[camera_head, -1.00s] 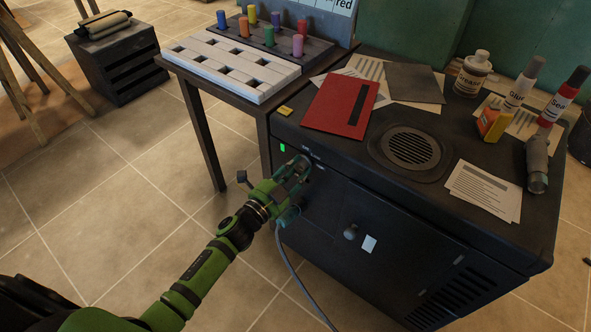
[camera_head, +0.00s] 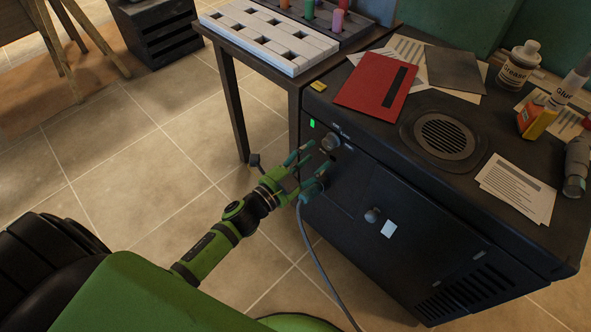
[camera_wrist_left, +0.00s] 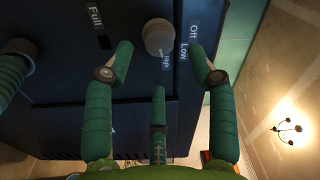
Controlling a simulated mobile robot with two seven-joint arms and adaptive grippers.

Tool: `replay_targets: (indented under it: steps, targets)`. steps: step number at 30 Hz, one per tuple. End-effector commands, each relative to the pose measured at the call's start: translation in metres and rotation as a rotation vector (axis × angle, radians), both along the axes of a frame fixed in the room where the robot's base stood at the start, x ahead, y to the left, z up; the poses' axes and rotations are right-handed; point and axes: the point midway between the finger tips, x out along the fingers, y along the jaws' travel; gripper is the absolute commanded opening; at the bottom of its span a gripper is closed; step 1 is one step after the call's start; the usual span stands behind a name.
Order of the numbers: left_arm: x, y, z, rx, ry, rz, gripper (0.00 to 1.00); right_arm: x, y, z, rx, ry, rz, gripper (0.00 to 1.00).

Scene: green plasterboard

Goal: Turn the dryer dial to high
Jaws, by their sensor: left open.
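The dryer dial is a round grey knob (camera_head: 331,141) on the upper front of the dark cabinet (camera_head: 395,190). In the left wrist view the dial (camera_wrist_left: 158,38) is ahead, between the fingertips and beyond them. My right gripper is not in view.
A grey cable (camera_head: 318,262) hangs near the gripper. A green light (camera_head: 312,124) glows left of the dial. The floor in front is clear.

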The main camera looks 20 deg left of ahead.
Motion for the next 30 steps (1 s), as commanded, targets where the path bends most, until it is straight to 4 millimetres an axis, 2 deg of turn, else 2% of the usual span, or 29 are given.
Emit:
replay_targets:
  steps: [1,6,12,30]
  targets:
    - [-0.013,0.004,-0.001,0.002,0.002,-0.002,0.57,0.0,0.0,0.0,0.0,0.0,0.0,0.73]
    - [-0.043,0.015,-0.001,0.0,0.0,-0.002,0.57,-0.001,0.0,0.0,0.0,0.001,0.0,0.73]
    - [-0.062,0.021,-0.001,0.0,-0.004,-0.003,0.57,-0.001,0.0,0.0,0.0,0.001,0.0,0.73]
    - [-0.065,0.023,-0.001,-0.002,-0.002,-0.002,0.57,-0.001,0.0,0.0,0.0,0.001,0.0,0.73]
